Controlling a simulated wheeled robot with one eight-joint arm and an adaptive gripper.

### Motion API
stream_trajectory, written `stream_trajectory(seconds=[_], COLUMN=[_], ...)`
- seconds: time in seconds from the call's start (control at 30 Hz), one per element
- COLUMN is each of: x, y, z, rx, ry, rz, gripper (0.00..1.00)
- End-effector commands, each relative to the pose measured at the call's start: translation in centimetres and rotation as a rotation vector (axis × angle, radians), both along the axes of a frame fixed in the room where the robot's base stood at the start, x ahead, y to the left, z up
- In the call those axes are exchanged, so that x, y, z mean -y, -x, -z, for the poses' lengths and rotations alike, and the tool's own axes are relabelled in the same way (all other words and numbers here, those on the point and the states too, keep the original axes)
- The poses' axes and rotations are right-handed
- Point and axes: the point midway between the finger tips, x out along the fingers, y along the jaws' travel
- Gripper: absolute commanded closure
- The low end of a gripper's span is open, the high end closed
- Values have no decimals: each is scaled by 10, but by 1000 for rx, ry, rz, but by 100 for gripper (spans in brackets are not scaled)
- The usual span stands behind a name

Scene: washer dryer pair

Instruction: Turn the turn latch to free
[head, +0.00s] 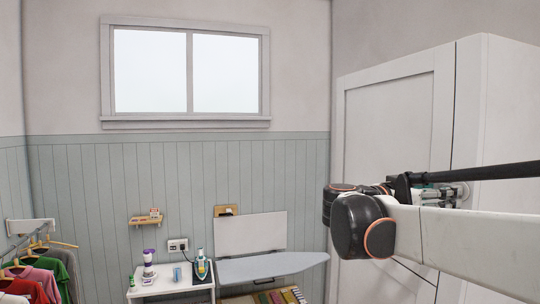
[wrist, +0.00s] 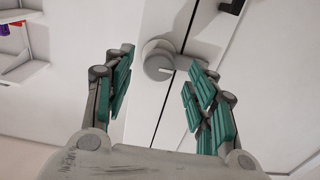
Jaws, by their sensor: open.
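The turn latch (wrist: 157,62) shows in the wrist view as a round grey knob with a pale mark on its face. It sits beside the dark seam of a white cabinet door (wrist: 142,105). My gripper (wrist: 163,72) is open, with one teal-padded finger to the left of the latch and the other to its right. Nothing is held, and I cannot tell if either finger touches the latch. In the head view my gripper (head: 440,191) is in front of the white cabinet (head: 395,120), partly hidden by my arm.
An ironing board (head: 270,266) and a small white table (head: 172,281) with an iron (head: 201,265) stand at the back wall. Clothes (head: 40,280) hang at the left. In the wrist view, a white shelf (wrist: 22,70) is at the left edge.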

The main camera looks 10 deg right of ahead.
Motion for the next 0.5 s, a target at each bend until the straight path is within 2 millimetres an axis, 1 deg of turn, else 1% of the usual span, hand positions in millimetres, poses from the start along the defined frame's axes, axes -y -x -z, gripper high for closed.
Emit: stream_trajectory(seconds=[0.03,0.2,0.5], x=[8,22,26], y=[0,-2,-3], z=[-1,-1,0], rx=[0,0,0], ry=[0,0,0], rz=[4,2,0], gripper=[48,48,48])
